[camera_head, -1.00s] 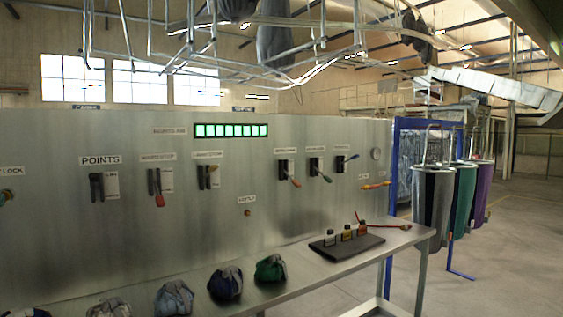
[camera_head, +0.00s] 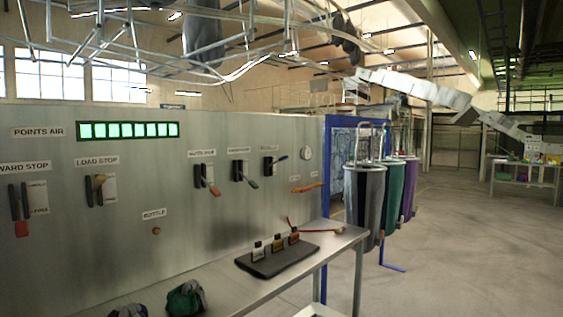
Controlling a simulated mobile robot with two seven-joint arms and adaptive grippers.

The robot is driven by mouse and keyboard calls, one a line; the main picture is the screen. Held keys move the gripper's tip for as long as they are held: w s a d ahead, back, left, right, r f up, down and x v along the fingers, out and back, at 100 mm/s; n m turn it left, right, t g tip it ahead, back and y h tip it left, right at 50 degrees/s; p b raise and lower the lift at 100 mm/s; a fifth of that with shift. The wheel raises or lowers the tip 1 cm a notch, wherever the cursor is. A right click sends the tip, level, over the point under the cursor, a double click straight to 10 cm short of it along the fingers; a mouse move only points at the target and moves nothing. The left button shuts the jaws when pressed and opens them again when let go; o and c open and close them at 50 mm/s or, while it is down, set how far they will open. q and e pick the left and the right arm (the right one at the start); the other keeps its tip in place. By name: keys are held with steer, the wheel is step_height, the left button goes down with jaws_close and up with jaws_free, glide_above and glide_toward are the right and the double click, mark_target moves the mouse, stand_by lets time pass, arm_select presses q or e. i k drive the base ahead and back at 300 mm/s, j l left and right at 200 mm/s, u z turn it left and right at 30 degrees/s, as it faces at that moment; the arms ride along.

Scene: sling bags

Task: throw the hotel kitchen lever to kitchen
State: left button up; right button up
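Three levers stand in a row on the metal panel (camera_head: 230,130). Neither of my grippers is in view.
A bench (camera_head: 215,280) runs below the panel, bearing a dark tray (camera_head: 275,260) with small tagged blocks and a green bundle (camera_head: 186,298). Hanging grey, green and purple bags (camera_head: 365,200) stand beyond the blue frame (camera_head: 327,150). The floor at right is clear.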

mark_target(284, 157)
steer(key=i+l, duration=0.1)
steer(key=i, duration=0.3)
steer(key=i+l, duration=0.15)
steer(key=i, duration=0.2)
steer(key=i+l+u, duration=0.15)
steer(key=i+l, duration=0.15)
steer(key=i+l+u, duration=0.1)
steer(key=i+l, duration=0.2)
steer(key=i+l+u, duration=0.15)
steer(key=i+l, duration=0.2)
steer(key=i+l+u, duration=0.1)
steer(key=i+l, duration=0.2)
steer(key=i+l+u, duration=0.15)
steer(key=i+l, duration=0.15)
steer(key=l, duration=0.15)
steer(key=i+l+u, duration=0.1)
steer(key=i+l, duration=0.15)
steer(key=l, duration=0.2)
steer(key=i+l+u, duration=0.15)
steer(key=l, duration=0.3)
steer(key=i, duration=0.1)
